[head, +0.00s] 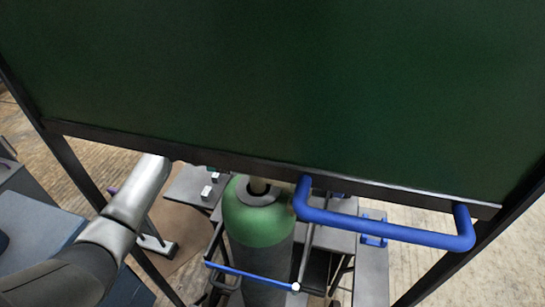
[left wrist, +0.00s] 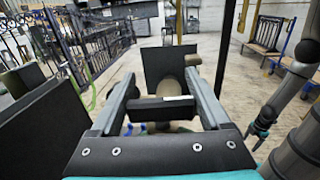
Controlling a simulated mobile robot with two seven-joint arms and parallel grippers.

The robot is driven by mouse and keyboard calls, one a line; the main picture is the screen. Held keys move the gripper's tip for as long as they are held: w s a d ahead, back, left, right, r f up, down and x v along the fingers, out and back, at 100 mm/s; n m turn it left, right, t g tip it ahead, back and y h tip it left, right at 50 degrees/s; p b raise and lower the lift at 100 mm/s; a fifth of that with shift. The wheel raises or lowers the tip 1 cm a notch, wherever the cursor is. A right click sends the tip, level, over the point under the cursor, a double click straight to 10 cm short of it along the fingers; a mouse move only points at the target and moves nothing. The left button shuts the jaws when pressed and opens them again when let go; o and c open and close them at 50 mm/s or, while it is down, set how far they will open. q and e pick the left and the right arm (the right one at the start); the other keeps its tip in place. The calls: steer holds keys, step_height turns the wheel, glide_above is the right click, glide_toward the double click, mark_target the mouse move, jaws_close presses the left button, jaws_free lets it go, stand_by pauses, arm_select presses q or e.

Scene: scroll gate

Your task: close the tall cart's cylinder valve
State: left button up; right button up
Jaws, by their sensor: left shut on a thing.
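The tall cart's green gas cylinder (head: 255,222) stands upright below a dark green panel in the head view. A grey arm with a teal-and-dark end (left wrist: 262,124), apparently my right, is at the right.
The dark green panel (head: 280,85) fills the upper head view in a black frame, with a blue handle (head: 385,226) on its lower edge. A blue bar (head: 250,276) crosses the cart before the cylinder. Open floor (head: 425,270) lies at the right.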

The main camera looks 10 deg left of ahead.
arm_select(q)
steer(key=shift+s+m+g, duration=0.1)
steer(key=shift+m+g, duration=0.4)
steer(key=shift+g, duration=0.3)
steer(key=shift+s+g, duration=0.1)
steer(key=shift+g, duration=0.2)
steer(key=o, duration=1.2)
steer(key=shift+b, duration=0.3)
steer(key=a, duration=0.3)
steer(key=a+b, duration=0.1)
steer(key=a, duration=0.3)
steer(key=shift+w+a, duration=0.2)
steer(key=shift+a, duration=0.05)
